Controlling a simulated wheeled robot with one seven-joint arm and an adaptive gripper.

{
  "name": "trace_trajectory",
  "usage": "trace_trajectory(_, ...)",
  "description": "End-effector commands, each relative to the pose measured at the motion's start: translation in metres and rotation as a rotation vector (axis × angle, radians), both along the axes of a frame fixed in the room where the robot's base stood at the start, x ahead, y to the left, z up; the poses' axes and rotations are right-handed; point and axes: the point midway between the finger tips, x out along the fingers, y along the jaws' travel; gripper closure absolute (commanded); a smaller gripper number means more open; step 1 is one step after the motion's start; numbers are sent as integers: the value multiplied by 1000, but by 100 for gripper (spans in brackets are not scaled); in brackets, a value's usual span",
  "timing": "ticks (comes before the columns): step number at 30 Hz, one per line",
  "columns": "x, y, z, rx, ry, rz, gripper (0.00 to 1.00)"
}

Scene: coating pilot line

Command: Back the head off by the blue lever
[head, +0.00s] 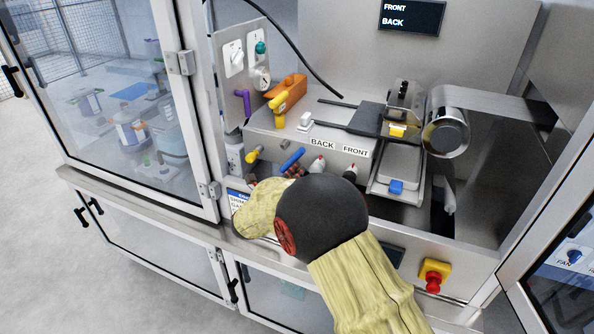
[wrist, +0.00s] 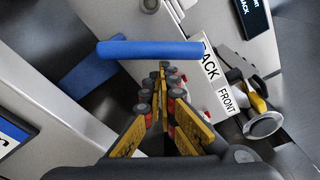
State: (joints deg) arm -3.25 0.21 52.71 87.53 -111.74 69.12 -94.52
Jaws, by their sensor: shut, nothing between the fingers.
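The blue lever (head: 291,159) sticks out from the front panel of the coating machine, left of the BACK label (head: 322,143) and FRONT label (head: 355,152). In the wrist view the lever (wrist: 150,49) lies across the picture, just above my fingertips. My gripper (wrist: 160,72) is shut and empty, pointing at the panel with its tips close to the lever; I cannot tell if they touch. In the head view my arm hides most of the gripper (head: 294,170). The head (head: 403,101) appears to be the metal assembly beside the roller. A dark display (head: 411,17) reads FRONT and BACK.
A yellow handle (head: 255,154) sits left of the lever, with a purple handle (head: 243,101) and orange part (head: 288,92) above. A metal roller (head: 446,132) is at right. A red stop button (head: 433,283) is low right. A glass door (head: 115,100) stands left.

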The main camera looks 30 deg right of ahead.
Motion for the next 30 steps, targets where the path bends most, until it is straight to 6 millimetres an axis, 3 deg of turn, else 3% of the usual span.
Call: trace_trajectory(30, 9, 7, 18, -142, 181, 3, 100)
